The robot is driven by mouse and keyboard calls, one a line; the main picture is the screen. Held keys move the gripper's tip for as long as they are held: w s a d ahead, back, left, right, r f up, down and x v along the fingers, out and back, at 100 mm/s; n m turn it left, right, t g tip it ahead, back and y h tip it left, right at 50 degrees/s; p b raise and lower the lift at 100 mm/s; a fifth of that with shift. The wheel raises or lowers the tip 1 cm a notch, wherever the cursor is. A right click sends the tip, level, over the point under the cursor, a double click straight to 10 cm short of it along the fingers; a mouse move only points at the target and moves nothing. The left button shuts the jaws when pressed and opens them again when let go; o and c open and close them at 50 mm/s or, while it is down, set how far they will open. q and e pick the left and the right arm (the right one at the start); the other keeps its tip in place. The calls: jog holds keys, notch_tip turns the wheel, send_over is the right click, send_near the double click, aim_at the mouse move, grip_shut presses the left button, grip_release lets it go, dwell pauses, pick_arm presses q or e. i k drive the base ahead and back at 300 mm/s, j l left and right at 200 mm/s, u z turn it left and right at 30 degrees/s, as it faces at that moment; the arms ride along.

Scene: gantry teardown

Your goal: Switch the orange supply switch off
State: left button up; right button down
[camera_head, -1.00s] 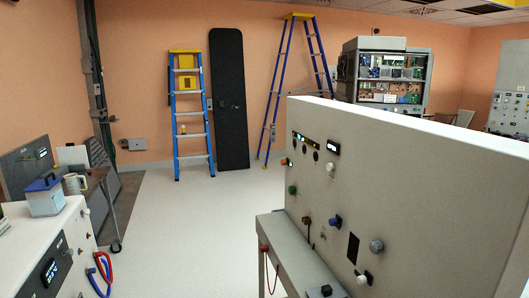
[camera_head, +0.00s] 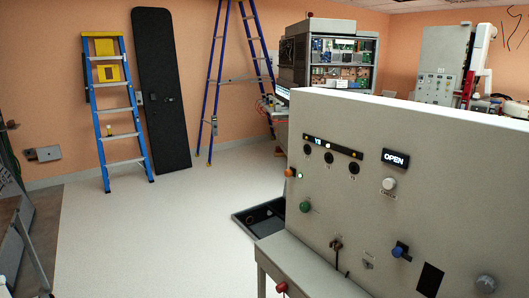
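The grey control panel (camera_head: 345,210) stands at the right, close to me, with its face angled toward the left. A small orange knob (camera_head: 289,172) sits at its upper left edge; it may be the supply switch, but its label and position cannot be read. A lit "OPEN" display (camera_head: 395,158) and a lit "YB"-like display (camera_head: 322,143) show on the panel face. Neither of my grippers is in view.
The panel also carries a green knob (camera_head: 305,206), a blue knob (camera_head: 399,249) and a white button (camera_head: 389,183). A red knob (camera_head: 282,287) sits on the ledge below. A dark tray (camera_head: 252,218) lies on the floor behind. Pale floor (camera_head: 150,235) is clear at left.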

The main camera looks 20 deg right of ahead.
aim_at(291, 172)
jog(key=i+l, duration=0.15)
jog(key=i, duration=0.45)
jog(key=i+l, duration=0.15)
jog(key=i, duration=0.45)
